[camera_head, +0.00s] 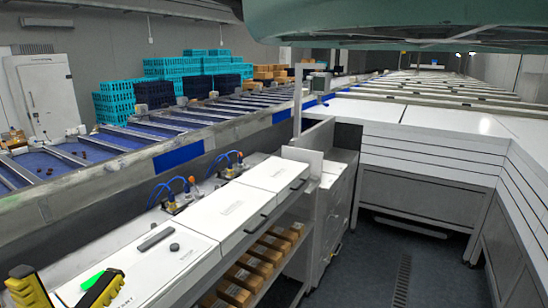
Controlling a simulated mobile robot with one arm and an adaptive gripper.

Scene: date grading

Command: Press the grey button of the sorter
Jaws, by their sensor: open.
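A small dark grey round piece (174,246), which looks like a button, sits on the white top of the machine (190,262) at the lower left. A longer grey bar (156,239) lies just behind and left of it. My gripper (68,274), with yellow and black fingers, is at the bottom left corner.
White lidded units (240,207) with dark handles continue to the right. Blue tubes and fittings (180,190) stand behind them. A long blue-lined conveyor (120,140) runs behind. Cardboard boxes (248,277) fill the shelf below. Dark floor (385,255) lies open at the right.

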